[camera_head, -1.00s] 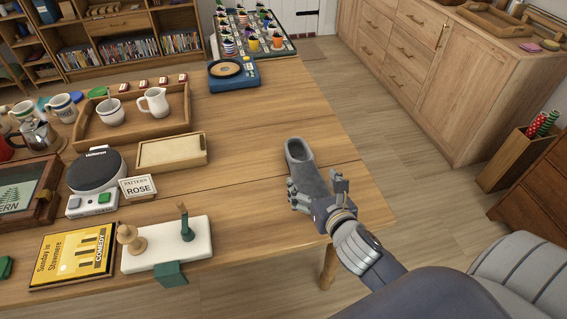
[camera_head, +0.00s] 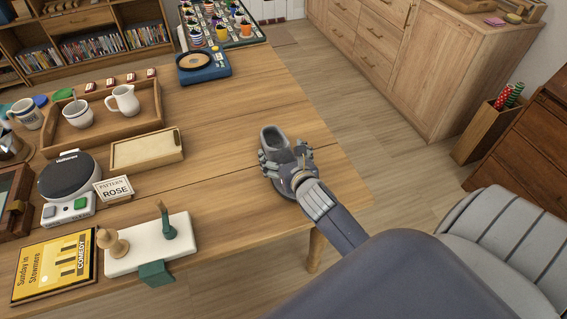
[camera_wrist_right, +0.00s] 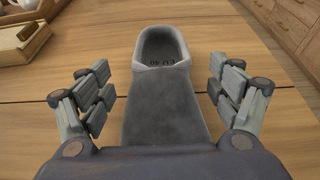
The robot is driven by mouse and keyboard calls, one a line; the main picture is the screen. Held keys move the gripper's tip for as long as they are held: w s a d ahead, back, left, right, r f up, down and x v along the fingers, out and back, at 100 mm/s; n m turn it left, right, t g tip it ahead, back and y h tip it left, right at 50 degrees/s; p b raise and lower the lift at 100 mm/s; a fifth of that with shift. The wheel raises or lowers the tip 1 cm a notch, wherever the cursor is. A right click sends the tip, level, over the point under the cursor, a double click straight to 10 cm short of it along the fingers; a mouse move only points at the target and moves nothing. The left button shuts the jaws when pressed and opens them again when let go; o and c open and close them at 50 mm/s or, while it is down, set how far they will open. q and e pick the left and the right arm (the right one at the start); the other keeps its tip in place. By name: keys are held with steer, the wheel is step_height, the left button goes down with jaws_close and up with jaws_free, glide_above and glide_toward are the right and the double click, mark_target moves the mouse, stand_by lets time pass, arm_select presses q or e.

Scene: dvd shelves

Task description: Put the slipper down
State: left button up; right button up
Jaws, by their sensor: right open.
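The grey slipper (camera_head: 273,139) rests on the wooden table (camera_head: 235,125) near its right edge. In the right wrist view the slipper (camera_wrist_right: 165,105) lies between the spread fingers, with its open heel end pointing away and dark lettering on the insole. My right gripper (camera_head: 286,158) is open around the slipper; gaps show between the finger pads (camera_wrist_right: 165,92) and both its sides. The toe end is partly hidden by the gripper. My left gripper is not in view.
A beige shallow box (camera_head: 147,150), a wooden tray (camera_head: 105,125) with a cup and jug, a ROSE sign (camera_head: 115,190) and a white board with pegs (camera_head: 150,245) stand to the left. The table around the slipper is clear.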

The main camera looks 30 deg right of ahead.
steer(key=shift+w+d+f, duration=0.1)
steer(key=shift+w+f, duration=0.1)
steer(key=shift+w, duration=0.25)
steer(key=shift+s, duration=0.1)
steer(key=shift+c, duration=0.3)
steer(key=c, duration=1.3)
steer(key=shift+o, duration=0.2)
steer(key=shift+r, duration=0.15)
